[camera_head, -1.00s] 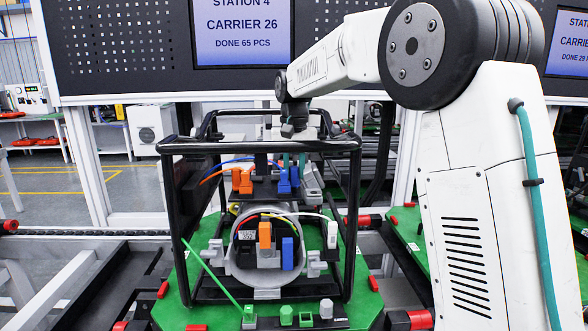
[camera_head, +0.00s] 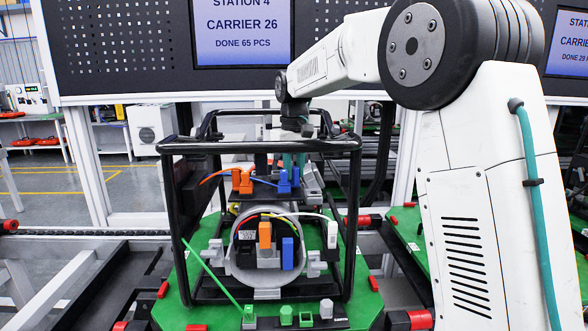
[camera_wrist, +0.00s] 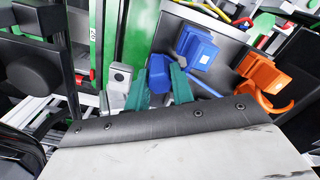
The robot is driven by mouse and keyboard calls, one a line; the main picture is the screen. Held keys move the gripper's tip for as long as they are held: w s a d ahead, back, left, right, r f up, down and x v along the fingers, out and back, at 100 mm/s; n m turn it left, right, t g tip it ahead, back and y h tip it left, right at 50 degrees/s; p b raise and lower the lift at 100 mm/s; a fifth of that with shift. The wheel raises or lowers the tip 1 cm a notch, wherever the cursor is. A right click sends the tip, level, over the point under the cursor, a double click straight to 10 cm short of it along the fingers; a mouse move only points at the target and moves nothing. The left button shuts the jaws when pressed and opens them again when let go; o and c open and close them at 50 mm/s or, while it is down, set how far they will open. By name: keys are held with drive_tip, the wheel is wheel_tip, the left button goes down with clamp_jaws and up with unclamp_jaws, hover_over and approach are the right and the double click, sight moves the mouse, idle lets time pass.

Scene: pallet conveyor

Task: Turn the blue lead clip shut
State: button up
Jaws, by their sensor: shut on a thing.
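The blue lead clip (camera_head: 285,182) sits on the dark upper shelf inside the black frame, right of the orange clip (camera_head: 240,182). In the wrist view, the blue clip's block (camera_wrist: 198,47) is close to my gripper (camera_wrist: 159,84). My gripper's teal fingers are shut on a rounded blue part (camera_wrist: 159,68) beside that block. I cannot tell whether this part is joined to the block. A blue lead (camera_wrist: 207,88) runs near the block. In the head view, my gripper (camera_head: 293,160) comes down from above, partly hidden by the frame's top bar.
The black tube frame (camera_head: 352,215) surrounds the unit on a green pallet (camera_head: 362,300). The orange clip also shows in the wrist view (camera_wrist: 262,72). A grey clip (camera_wrist: 119,85) stands left of my fingers. A grey round housing (camera_head: 232,265) is below the shelf.

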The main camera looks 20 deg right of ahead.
sight(294, 167)
drive_tip(key=shift+r, duration=0.1)
drive_tip(key=o, duration=1)
wheel_tip(294, 167, up, 8)
drive_tip(key=shift+f, duration=0.15)
drive_tip(key=s+r+m+t, duration=0.1)
drive_tip(key=s+r, duration=0.2)
drive_tip(key=s, duration=0.2)
drive_tip(key=s+r+m+t+y, duration=0.1)
drive_tip(key=s+r, duration=0.2)
drive_tip(key=s, duration=0.3)
drive_tip(key=s+r+t, duration=0.1)
drive_tip(key=s+r, duration=0.2)
drive_tip(key=s, duration=0.3)
drive_tip(key=shift+s+r+m, duration=0.15)
drive_tip(key=shift+r+m, duration=0.25)
drive_tip(key=shift+g+h, duration=0.5)
drive_tip(key=shift+g, duration=0.3)
drive_tip(key=s+f, duration=0.7)
drive_tip(key=s, duration=0.1)
drive_tip(key=s+f, duration=1.6)
drive_tip(key=shift+a+f, duration=0.25)
drive_tip(key=shift+a, duration=0.15)
